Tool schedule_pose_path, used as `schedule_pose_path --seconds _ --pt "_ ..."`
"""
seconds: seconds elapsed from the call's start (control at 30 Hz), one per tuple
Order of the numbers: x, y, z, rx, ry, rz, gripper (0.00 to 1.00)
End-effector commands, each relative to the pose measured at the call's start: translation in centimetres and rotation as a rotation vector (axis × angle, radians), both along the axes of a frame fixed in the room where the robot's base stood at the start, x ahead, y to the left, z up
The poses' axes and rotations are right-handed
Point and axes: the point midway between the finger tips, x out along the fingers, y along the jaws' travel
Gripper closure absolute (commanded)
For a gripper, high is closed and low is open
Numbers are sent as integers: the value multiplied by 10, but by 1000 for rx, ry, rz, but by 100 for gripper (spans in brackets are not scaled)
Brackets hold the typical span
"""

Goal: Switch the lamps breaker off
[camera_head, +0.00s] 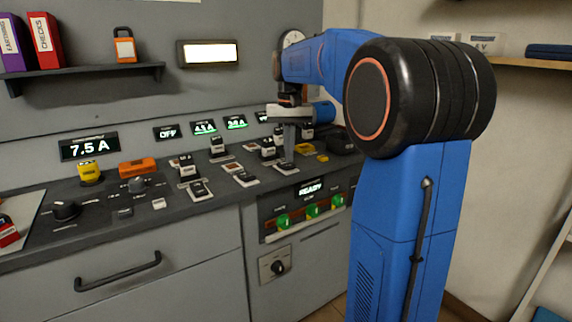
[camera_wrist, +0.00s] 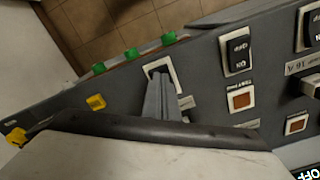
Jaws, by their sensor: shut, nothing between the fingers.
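My gripper (camera_head: 289,148) is shut and empty, pointing down over the right part of the console. In the wrist view its fingertips (camera_wrist: 160,82) are at a dark rocker switch in a white frame (camera_wrist: 175,72) and hide most of it. I cannot tell whether they touch it. Left of it in the head view are similar rocker switches, one at the front (camera_head: 245,179) and another (camera_head: 200,190). In the wrist view a neighbouring rocker (camera_wrist: 237,52) carries OFF and ON marks. No label reading lamps is legible, so I cannot tell which breaker is the lamps one.
Taller black-and-white switches (camera_head: 187,166) stand behind the rockers. Displays read 7.5 A (camera_head: 89,147), OFF (camera_head: 167,132) and READY (camera_head: 310,188). Green knobs (camera_head: 312,210) sit on the front panel.

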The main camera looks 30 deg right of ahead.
Motion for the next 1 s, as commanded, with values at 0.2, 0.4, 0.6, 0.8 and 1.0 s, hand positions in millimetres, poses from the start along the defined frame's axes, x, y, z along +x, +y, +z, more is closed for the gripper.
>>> schedule_pose_path --seconds 0.2,0.4,0.6,0.8,1.0 --pt "0 0 -3 0 0 0 100" --pt "0 0 -5 0 0 0 100" --pt "0 0 -8 0 0 0 100" --pt "0 0 -10 0 0 0 100" --pt "0 0 -13 0 0 0 100"
